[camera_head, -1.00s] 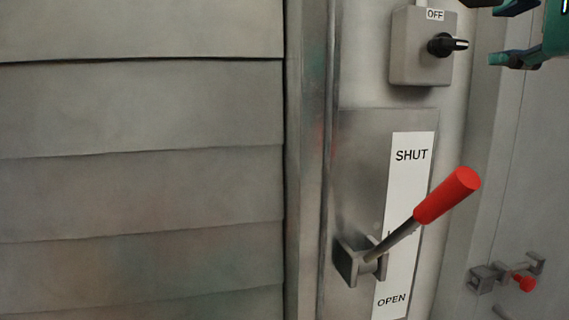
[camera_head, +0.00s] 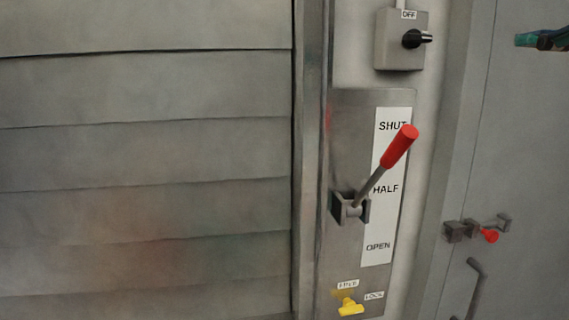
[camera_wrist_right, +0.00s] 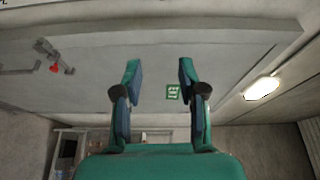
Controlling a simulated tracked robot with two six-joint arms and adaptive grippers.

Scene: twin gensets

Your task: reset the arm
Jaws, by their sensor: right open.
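My right gripper (camera_wrist_right: 158,85) is open and empty in the right wrist view, its two fingers apart in front of a grey wall or door surface. Part of a teal and dark gripper finger (camera_head: 541,40) shows at the upper right edge of the head view, apart from the panel. The red-handled lever (camera_head: 399,147) on the metal plate points up and to the right, its grip near the SHUT end of the white label strip (camera_head: 377,254). No gripper touches the lever. My left gripper is not in view.
A grey switch box (camera_head: 391,53) with a black knob (camera_head: 413,39) is marked OFF. A yellow knob (camera_head: 350,306) sits below the lever by FREE and LOCK labels. A latch with a red knob (camera_head: 490,236) and a door handle (camera_head: 473,285) are at right. Louvred slats (camera_head: 150,160) fill the left.

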